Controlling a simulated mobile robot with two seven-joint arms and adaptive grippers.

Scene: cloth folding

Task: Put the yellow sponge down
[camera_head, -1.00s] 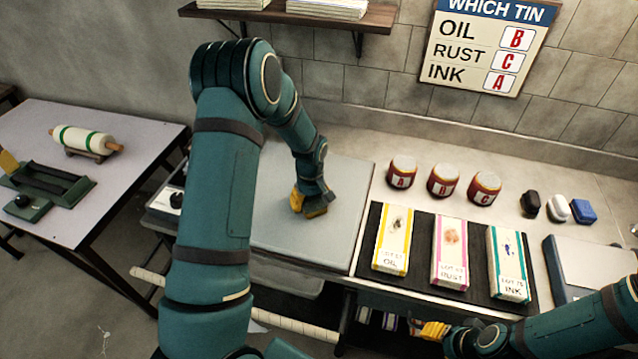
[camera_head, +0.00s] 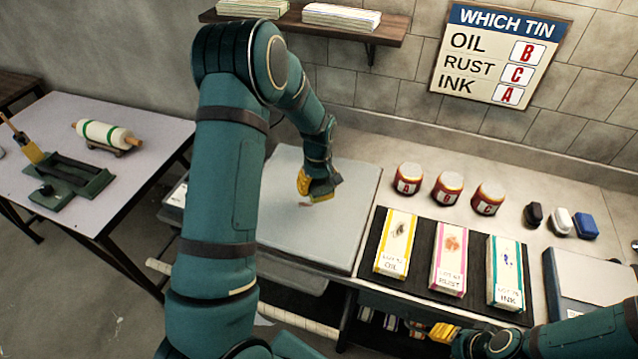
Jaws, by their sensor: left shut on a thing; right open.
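My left gripper (camera_head: 318,185) is over the large flat grey surface (camera_head: 300,245), left of the cloth swatches. It is shut on a small yellow thing, which appears to be the yellow sponge (camera_head: 321,197). Its own fingers are also yellow, so the border between them and the sponge is hard to see. I cannot tell whether the sponge touches the surface. A small brownish mark (camera_head: 305,204) shows on the grey surface just beside it. My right gripper (camera_head: 440,331) is open, low at the front edge of the counter, partly hidden by its arm.
Three labelled swatches lie on a dark mat (camera_head: 462,285), with three tins (camera_head: 447,188) behind. Dark, white and blue blocks (camera_head: 560,221) stand further right, behind a grey box (camera_head: 590,280). A sign (camera_head: 500,55) hangs above. The grey surface's front is free.

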